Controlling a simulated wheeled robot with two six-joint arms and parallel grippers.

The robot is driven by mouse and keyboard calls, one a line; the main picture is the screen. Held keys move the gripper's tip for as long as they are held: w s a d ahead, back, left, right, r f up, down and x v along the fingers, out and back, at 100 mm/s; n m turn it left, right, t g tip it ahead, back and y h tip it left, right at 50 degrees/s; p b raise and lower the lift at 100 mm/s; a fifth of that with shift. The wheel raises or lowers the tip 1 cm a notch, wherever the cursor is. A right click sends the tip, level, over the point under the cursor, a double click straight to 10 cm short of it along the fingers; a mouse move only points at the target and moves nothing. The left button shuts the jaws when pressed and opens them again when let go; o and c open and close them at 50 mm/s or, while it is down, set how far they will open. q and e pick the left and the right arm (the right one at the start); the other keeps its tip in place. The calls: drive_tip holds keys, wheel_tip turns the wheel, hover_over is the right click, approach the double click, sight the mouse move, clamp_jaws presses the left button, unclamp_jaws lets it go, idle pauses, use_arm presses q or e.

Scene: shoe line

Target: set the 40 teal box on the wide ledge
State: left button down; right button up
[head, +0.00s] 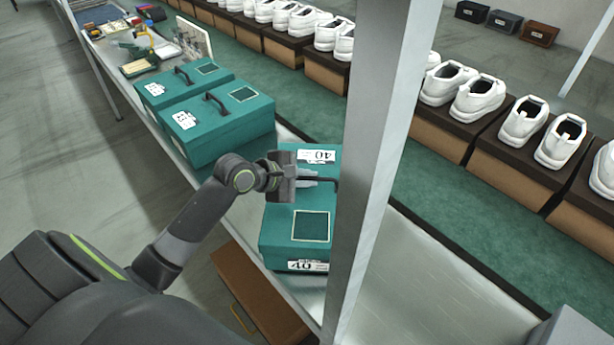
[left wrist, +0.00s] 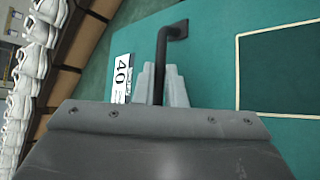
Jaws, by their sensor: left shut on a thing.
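The 40 teal box (head: 283,240) has a black handle, a dark green square and white labels reading 40. It is on or just above the near metal ledge (head: 215,178), beside the upright post; I cannot tell whether it touches the ledge. My left gripper (head: 312,178) is shut on the box's black handle. In the left wrist view the fingers (left wrist: 163,85) close around the handle (left wrist: 161,60), with the 40 label (left wrist: 122,75) beside them on the teal lid (left wrist: 215,70). My right gripper is not in view.
Two more teal boxes (head: 232,128) stand on the ledge behind. A grey post (head: 378,150) rises just right of the held box. White shoes on brown boxes (head: 480,145) line the green belt (head: 450,215). A brown drawer (head: 262,300) is below. Bare metal ledge lies to the right (head: 440,290).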

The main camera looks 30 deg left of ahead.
use_arm(q)
drive_tip(key=shift+f, duration=0.1)
drive_tip(key=c, duration=1.4)
unclamp_jaws()
drive_tip(key=shift+f, duration=0.25)
drive_tip(key=p+v, duration=0.4)
drive_tip(key=v, duration=1.3)
drive_tip(key=shift+s, duration=0.25)
drive_tip(key=shift+r, duration=0.15)
